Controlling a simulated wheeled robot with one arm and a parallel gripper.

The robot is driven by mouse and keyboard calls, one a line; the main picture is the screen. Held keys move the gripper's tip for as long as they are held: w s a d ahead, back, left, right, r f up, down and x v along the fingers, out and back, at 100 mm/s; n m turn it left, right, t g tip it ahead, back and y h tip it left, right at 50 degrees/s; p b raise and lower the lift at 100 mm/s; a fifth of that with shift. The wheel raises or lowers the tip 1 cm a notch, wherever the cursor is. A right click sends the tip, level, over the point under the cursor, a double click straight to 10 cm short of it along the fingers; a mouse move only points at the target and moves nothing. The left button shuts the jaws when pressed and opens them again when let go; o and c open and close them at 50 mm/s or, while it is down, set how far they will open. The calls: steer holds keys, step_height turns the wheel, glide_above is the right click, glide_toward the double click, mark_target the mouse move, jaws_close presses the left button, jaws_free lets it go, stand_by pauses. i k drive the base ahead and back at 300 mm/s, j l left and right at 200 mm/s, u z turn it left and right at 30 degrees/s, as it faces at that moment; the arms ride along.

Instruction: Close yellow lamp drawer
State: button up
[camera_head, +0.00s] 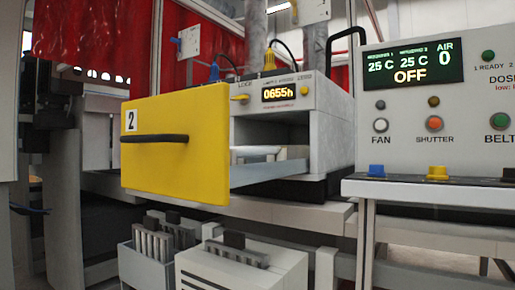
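The yellow lamp drawer (178,165) is pulled out toward me from its grey lamp housing (331,125). Its yellow front carries a "2" label and a dark horizontal handle (153,138). The drawer's grey side rail (256,173) shows behind the front, with a pale object inside it. The housing has a small display reading "0655h". My gripper does not show in this view.
A control panel (436,113) with a display, buttons and knobs stands at the right. Two grey boxes (231,270) with dark handles sit below the drawer. Red curtains (95,40) hang behind. The space in front of the drawer looks clear.

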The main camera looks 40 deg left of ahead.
mark_target(176, 144)
steer(key=l+u, duration=0.1)
steer(key=u, duration=2.05)
